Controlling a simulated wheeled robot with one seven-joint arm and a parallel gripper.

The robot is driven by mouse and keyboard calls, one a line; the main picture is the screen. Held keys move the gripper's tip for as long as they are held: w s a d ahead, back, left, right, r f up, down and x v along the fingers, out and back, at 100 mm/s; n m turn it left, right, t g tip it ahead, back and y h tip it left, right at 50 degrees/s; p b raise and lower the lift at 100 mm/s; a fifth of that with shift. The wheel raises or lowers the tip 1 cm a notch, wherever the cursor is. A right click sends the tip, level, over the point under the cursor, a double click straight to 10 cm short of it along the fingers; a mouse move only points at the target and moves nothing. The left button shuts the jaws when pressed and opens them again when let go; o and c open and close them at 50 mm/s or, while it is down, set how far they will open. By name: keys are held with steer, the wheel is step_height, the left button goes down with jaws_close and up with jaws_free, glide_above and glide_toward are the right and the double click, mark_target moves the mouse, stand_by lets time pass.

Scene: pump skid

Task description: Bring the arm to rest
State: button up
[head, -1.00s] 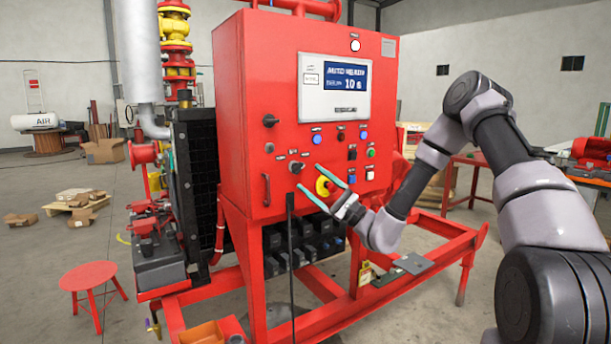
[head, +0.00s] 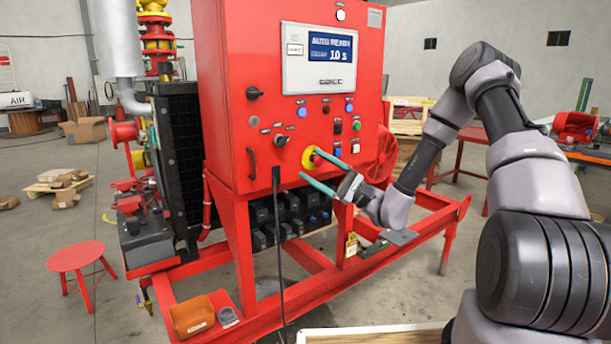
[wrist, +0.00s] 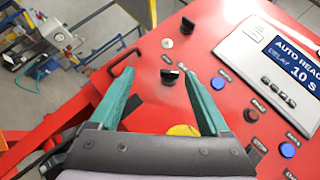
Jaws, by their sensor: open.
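My gripper (head: 309,167) is open and empty, with two teal fingers spread apart. It is in front of the lower part of the red control cabinet (head: 225,100), close to the yellow-ringed red knob (head: 309,158). In the wrist view the fingers (wrist: 160,90) spread over the red panel, with a black selector switch (wrist: 170,76) showing between them. The yellow ring (wrist: 183,130) is partly hidden by my gripper. My arm reaches in from the right, bent at a high elbow.
The cabinet display (head: 330,47) reads AUTO READY, 10 s. A black cable hangs down the cabinet front. An orange bin (head: 192,317) sits on the red skid frame. A red stool (head: 76,257) stands at left. Open floor lies at left. A wooden-edged surface (head: 375,335) shows at the bottom.

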steer(key=s+d+r+n+g+h, duration=0.1)
steer(key=s+r+n+g+h, duration=0.1)
steer(key=s+n+g+h, duration=0.5)
steer(key=s+r+n+g+h, duration=0.2)
steer(key=s+r+g+h, duration=0.15)
steer(key=s, duration=0.55)
steer(key=s+d+r+m+t+h, duration=0.1)
steer(key=s+d+r+t+h, duration=0.1)
steer(key=d+r+t+h, duration=0.3)
steer(key=s+d+r+m+t+h, duration=0.2)
steer(key=d+r+t+h, duration=0.4)
steer(key=d, duration=0.7)
steer(key=shift+s+t, duration=0.65)
steer(key=shift+s, duration=0.1)
steer(key=shift+d, duration=0.15)
